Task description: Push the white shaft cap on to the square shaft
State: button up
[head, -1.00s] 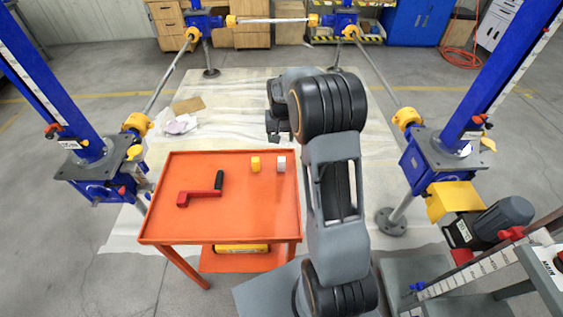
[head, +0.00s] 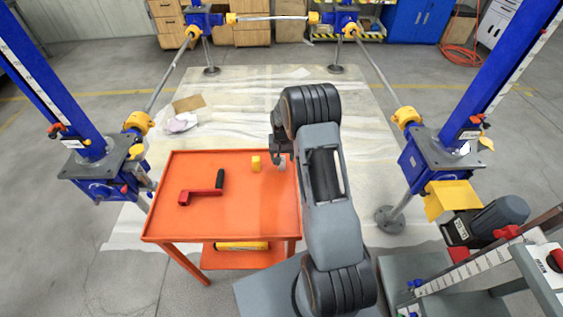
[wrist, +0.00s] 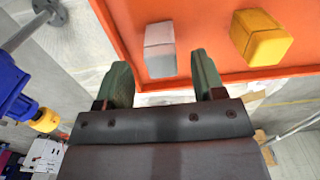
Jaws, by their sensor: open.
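The white shaft cap (head: 282,166) stands on the orange trolley top near its right edge, partly hidden by my gripper in the head view. In the wrist view the white cap (wrist: 160,48) lies just beyond my fingertips, in line with the gap between them. My gripper (wrist: 163,76) is open and empty, with one green finger to each side of that line. In the head view my gripper (head: 281,148) hangs over the trolley's right side at the cap. I cannot make out the square shaft clearly in either view.
A yellow cap (head: 255,164) stands left of the white one on the orange trolley (head: 225,215). A red crank with a black handle (head: 202,192) lies farther left. Blue screw jacks (head: 100,175) (head: 437,155) flank the trolley. A grey motor (head: 500,215) is at the right jack.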

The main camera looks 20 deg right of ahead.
jog(key=shift+f+p, duration=0.35)
jog(key=shift+f, duration=1.5)
jog(key=c, duration=1)
